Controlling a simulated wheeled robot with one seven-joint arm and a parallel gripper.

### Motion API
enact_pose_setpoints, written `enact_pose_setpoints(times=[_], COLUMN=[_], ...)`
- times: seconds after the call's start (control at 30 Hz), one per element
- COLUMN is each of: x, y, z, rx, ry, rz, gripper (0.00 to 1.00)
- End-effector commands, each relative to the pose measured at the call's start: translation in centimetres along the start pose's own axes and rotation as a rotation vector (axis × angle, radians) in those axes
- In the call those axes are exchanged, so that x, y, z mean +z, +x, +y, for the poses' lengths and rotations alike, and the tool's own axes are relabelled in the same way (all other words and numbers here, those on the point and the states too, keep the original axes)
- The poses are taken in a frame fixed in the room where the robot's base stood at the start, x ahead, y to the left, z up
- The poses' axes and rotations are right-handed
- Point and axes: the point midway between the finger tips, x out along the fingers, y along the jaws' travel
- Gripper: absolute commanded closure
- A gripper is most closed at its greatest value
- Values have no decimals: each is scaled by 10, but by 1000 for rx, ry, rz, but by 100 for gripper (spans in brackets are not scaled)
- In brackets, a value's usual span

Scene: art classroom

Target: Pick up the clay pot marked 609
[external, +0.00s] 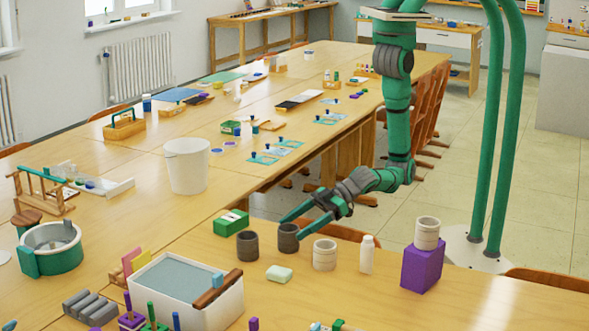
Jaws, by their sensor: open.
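Two dark grey clay pots stand on the near table: one on the left (247,247) and one on the right (288,243). A pale clay pot (325,256) stands right of them, and another pale pot (427,233) sits on a purple block (421,268). No number is legible on any pot, so I cannot tell which is 609. My gripper (292,228) is open, its green fingers pointing down-left at the rim of the right dark pot. In the picture the fingers overlap that pot's top; whether they touch it I cannot tell.
A green box (231,222) stands behind the left dark pot. A white basin (186,294) is at front left, and a white bucket (187,166) is on the table behind.

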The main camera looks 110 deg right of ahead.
Motion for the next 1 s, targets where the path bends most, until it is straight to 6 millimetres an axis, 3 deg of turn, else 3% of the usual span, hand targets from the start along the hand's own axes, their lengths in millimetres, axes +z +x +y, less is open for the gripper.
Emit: enact_pose_setpoints(times=[0.33,0.6,0.93,1.0], x=[0,0,0,0], y=[29,64,71,71], z=[1,4,4,4], rx=[-1,0,-1,-1], ry=[0,1,0,0], rz=[0,0,-1,-1], gripper=[30,30,30,45])
